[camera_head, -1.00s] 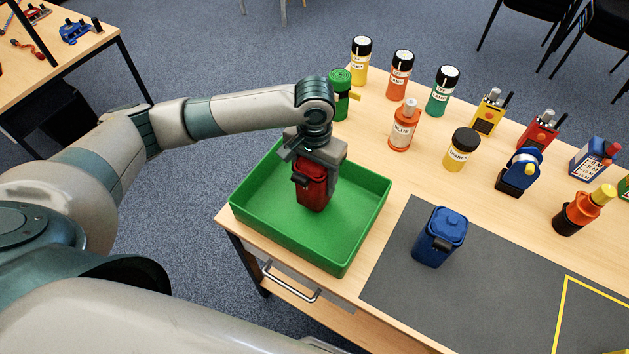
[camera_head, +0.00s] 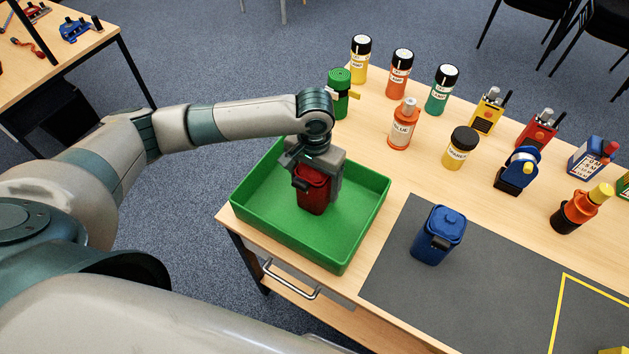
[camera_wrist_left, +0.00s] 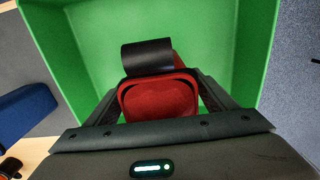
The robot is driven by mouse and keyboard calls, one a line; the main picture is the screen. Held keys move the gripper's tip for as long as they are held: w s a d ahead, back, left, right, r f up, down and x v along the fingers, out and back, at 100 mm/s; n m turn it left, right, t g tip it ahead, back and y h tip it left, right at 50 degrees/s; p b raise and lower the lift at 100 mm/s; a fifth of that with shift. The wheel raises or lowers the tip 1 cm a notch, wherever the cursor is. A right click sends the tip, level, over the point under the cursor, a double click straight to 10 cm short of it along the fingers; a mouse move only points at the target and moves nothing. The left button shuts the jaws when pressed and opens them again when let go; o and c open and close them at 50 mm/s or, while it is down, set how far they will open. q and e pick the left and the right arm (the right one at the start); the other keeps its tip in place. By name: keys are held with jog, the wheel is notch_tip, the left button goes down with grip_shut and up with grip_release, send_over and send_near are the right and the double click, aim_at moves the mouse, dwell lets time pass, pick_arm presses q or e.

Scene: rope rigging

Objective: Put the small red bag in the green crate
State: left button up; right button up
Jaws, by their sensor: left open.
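The small red bag (camera_head: 312,191) is inside the green crate (camera_head: 352,246), toward its back part, and looks upright. In the left wrist view the red bag (camera_wrist_left: 158,99) shows from above with a black flap or handle, and the green crate (camera_wrist_left: 84,45) surrounds it. My left gripper (camera_head: 318,181) is over the bag, pointing down, with its fingers on either side of the bag's top. The left gripper (camera_wrist_left: 158,108) is open; whether the fingers touch the bag is hard to tell. My right gripper is not in view.
Bottles, radios and other small items, such as the orange glue bottle (camera_head: 404,124), stand along the back of the table. The crate's front part is empty.

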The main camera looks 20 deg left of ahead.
pick_arm(q)
notch_tip(320, 180, up, 12)
jog(key=b, duration=0.2)
dwell(0.5)
jog(key=shift+r, duration=0.1)
dwell(0.3)
